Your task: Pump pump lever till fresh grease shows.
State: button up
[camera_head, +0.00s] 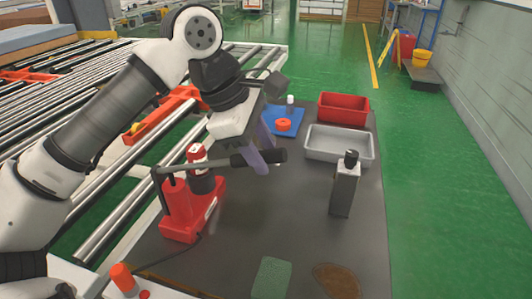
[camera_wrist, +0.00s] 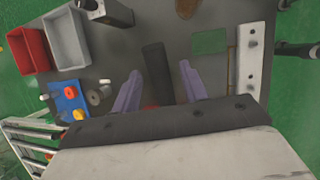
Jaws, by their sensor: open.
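The red grease pump (camera_head: 178,207) stands on the dark table with a dark, red-topped canister (camera_head: 199,168) on it. Its pump lever (camera_head: 208,163) runs roughly level to the right and ends in a thick black grip (camera_head: 276,155). My gripper (camera_head: 263,150), with pale purple fingers, is at this grip. In the wrist view my gripper (camera_wrist: 160,70) is open, with the black grip (camera_wrist: 156,74) between its fingers and gaps on both sides. Most of the pump is hidden in the wrist view. I cannot make out any grease.
A grey bin (camera_head: 340,158), a red bin (camera_head: 344,107) and a blue mat (camera_head: 287,121) with small items are at the back. A green pad (camera_head: 271,279) and a brown patch (camera_head: 337,281) lie in front.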

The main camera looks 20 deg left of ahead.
jog(key=shift+x, duration=1.1)
grip_shut()
